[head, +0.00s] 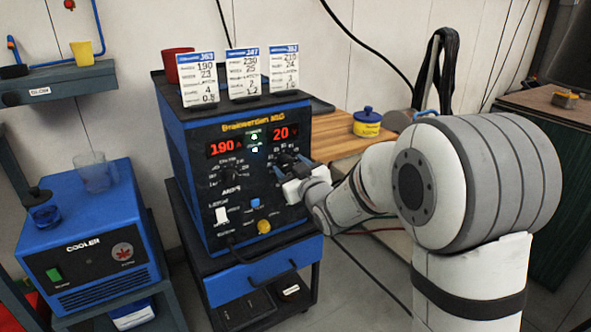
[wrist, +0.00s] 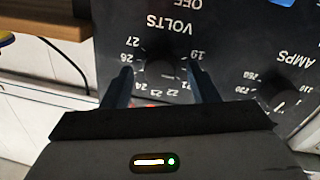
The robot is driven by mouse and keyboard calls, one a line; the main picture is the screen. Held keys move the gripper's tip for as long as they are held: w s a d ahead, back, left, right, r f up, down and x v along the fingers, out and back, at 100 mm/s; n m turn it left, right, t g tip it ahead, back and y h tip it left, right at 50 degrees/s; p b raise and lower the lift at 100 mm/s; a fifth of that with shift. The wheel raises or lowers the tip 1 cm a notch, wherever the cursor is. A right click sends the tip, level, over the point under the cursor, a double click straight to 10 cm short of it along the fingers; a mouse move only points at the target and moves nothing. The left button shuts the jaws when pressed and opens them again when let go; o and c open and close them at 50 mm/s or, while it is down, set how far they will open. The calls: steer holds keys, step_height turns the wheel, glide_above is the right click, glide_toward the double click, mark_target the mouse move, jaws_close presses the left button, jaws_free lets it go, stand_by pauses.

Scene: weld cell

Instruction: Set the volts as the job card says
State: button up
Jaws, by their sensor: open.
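The blue welder (head: 184,150) has a black front panel. Its red displays read 190 A (head: 225,146) and 20 V (head: 285,133). Three job cards stand on top: the left card (head: 203,79) shows 190 and 23, the middle card (head: 243,73) 230 and 25, the right card (head: 284,72) 210 and 24; smaller print is blurred. In the wrist view, upside down, the dark volts knob (wrist: 160,70) sits inside its number ring. My gripper (wrist: 160,66) is open, one finger on each side of the knob; contact is unclear. In the head view my gripper (head: 290,186) partly hides that knob.
The amps knob (head: 235,173) is left of the volts knob, near my finger in the wrist view (wrist: 281,101). A blue cooler (head: 88,234) stands left, a wooden bench (head: 338,142) right.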

steer(key=c, duration=0.9)
steer(key=shift+d, duration=0.3)
steer(key=shift+c, duration=0.4)
steer(key=shift+a+r, duration=0.15)
steer(key=shift+a, duration=0.05)
